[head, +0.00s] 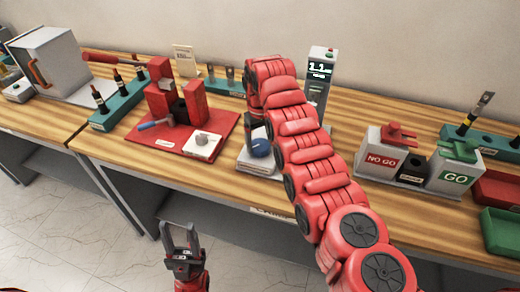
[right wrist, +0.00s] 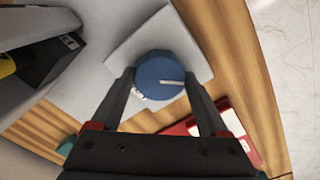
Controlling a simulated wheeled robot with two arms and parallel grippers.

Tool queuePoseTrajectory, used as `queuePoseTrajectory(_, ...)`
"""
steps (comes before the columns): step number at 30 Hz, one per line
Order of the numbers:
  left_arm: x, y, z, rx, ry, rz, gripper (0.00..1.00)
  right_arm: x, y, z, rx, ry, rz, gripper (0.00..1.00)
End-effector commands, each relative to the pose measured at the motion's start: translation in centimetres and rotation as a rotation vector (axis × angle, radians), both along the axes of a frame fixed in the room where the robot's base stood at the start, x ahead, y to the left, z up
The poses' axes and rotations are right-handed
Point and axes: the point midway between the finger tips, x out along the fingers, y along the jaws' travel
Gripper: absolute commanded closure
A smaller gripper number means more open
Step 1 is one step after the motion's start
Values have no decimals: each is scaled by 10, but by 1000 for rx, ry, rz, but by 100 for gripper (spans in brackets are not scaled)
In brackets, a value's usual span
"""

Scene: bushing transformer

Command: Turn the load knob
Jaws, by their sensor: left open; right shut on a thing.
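The load knob is a round blue knob (head: 261,148) with a white pointer line, on the light grey base of a tester (head: 247,158) near the table's front edge. In the right wrist view the knob (right wrist: 158,72) sits between the two dark fingers of my right gripper (right wrist: 160,95), which are shut on its sides. The white pointer line points to the right in that view. In the head view my right arm hides much of the tester and the right gripper. My left gripper (head: 180,238) is open and empty, low in front of the table.
A display column (head: 320,75) rises behind my right arm. NO GO (head: 382,155) and GO (head: 455,170) blocks and red and green bins are at the right.

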Motion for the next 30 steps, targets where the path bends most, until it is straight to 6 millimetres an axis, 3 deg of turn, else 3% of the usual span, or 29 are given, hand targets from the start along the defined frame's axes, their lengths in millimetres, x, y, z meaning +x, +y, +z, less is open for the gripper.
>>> queuePoseTrajectory(3, 0, 0, -18, 0, 0, 0, 50, 1, 1, -4, 1, -6, -108, 78)
queuePoseTrajectory(13, 0, 0, -44, 0, 0, 0, 50, 0, 0, -3, 1, -2, -421, 78)
queuePoseTrajectory(30, 0, 0, -56, 0, 0, 0, 50, 0, 1, 1, -1, 1, -908, 78)
